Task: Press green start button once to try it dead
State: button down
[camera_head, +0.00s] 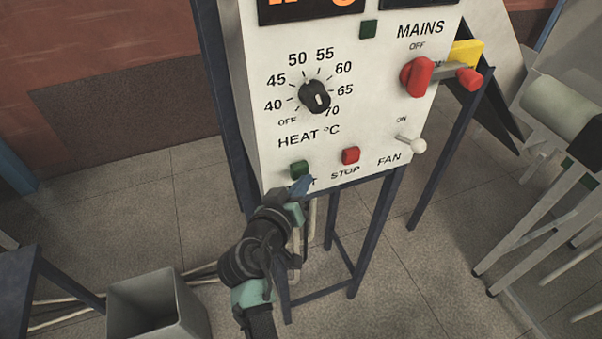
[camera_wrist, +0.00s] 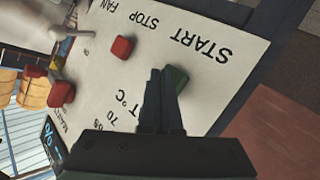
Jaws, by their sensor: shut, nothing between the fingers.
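The green start button (camera_head: 299,169) sits at the lower left of the white control panel (camera_head: 345,55), left of the red stop button (camera_head: 351,155). My gripper (camera_head: 302,185) is shut and empty, its blue fingertips just below the green button and over part of the START label. In the wrist view, the shut fingertips (camera_wrist: 163,72) lie right beside the green button (camera_wrist: 177,78) and hide part of it. I cannot tell whether they touch it. The red stop button also shows in the wrist view (camera_wrist: 122,48).
A heat knob (camera_head: 315,96), a red mains handle (camera_head: 417,76) and a white fan toggle (camera_head: 415,145) stick out from the panel. The panel stands on dark blue legs (camera_head: 372,235). A grey bin (camera_head: 155,300) stands on the floor at the lower left.

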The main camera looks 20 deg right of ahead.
jog(key=shift+w+b, duration=0.45)
jog(key=shift+w, duration=0.1)
dwell(0.6)
jog(key=shift+s+r, duration=0.1)
jog(key=shift+s+p, duration=0.3)
jog(key=shift+s, duration=0.6)
jog(key=shift+s+d+p, duration=0.1)
jog(key=shift+s+p, duration=0.55)
jog(key=shift+s, duration=1.85)
